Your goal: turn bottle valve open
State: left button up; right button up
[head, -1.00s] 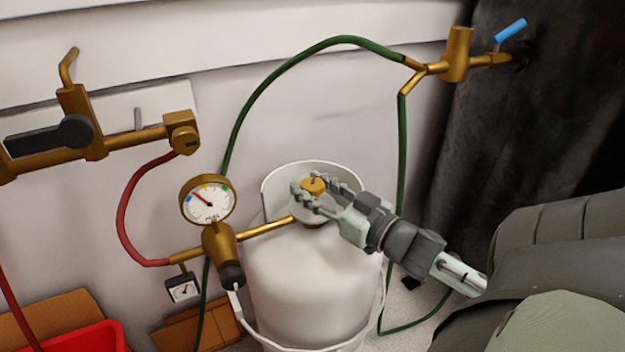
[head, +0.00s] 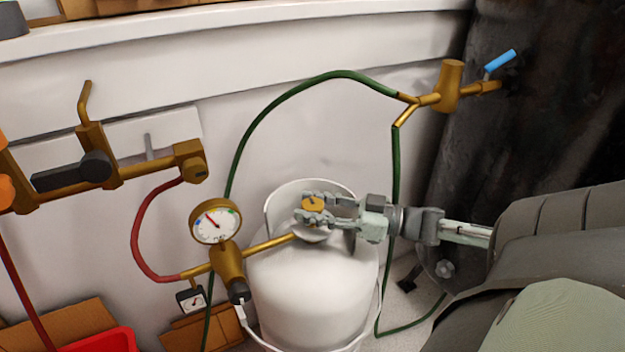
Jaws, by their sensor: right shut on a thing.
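The white gas bottle (head: 310,295) stands on the floor in the middle of the view, with a white collar around its top. Its brass valve knob (head: 313,204) sits at the top inside the collar. My right gripper (head: 314,207) reaches in from the right and is shut on the valve knob, one finger on its far side and one on its near side. The fingers hide part of the knob. A brass regulator (head: 229,265) with a round dial gauge (head: 216,221) joins the bottle by a brass pipe (head: 268,243). My left gripper is not in view.
A green hose (head: 300,88) arches behind the bottle to a brass fitting with a blue lever (head: 500,61). A red hose (head: 138,235) runs to a brass manifold (head: 95,170) at left. A red bin (head: 100,341) and brown boxes stand low at left.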

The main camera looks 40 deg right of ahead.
jog(key=shift+f, duration=0.1)
dwell(0.3)
jog(key=o, duration=1.2)
jog(key=v, duration=1.2)
jog(key=shift+c, duration=0.5)
